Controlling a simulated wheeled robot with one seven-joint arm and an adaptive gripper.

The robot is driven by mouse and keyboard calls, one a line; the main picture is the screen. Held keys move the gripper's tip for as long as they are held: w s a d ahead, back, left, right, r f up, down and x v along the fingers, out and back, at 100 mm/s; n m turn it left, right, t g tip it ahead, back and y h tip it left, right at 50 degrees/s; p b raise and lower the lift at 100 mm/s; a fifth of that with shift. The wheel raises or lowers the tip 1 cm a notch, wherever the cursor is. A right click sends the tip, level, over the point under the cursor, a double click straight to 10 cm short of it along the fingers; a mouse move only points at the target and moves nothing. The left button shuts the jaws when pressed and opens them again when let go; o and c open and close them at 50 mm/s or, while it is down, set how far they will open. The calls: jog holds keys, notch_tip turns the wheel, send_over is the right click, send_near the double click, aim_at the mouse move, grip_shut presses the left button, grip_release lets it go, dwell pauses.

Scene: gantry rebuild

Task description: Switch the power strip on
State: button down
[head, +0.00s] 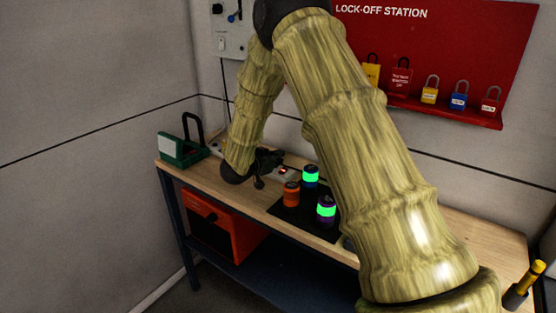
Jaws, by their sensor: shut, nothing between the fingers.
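The power strip (289,174) is a pale bar at the back of the wooden bench. Its right end shows a small red spot, which looks like its switch; I cannot tell its position. Another pale piece of it seems to show left of my arm (216,147), and the middle is hidden behind my arm and gripper. My gripper (268,161) is dark, small in view and shut, with nothing held. It is low over the bench, just left of the red spot. I cannot tell whether it touches the strip.
A green padlock-shaped case (181,149) stands at the bench's left end. A red lock-off board (455,50) with padlocks hangs behind.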

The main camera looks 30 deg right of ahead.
jog(key=f+b+v, duration=0.1)
jog(key=b+v, duration=0.1)
jog(key=v, duration=0.7)
jog(key=shift+s+a+f, duration=0.25)
jog(key=shift+a+f, duration=0.05)
jog(key=shift+a, duration=0.3)
jog(key=shift+r, duration=0.1)
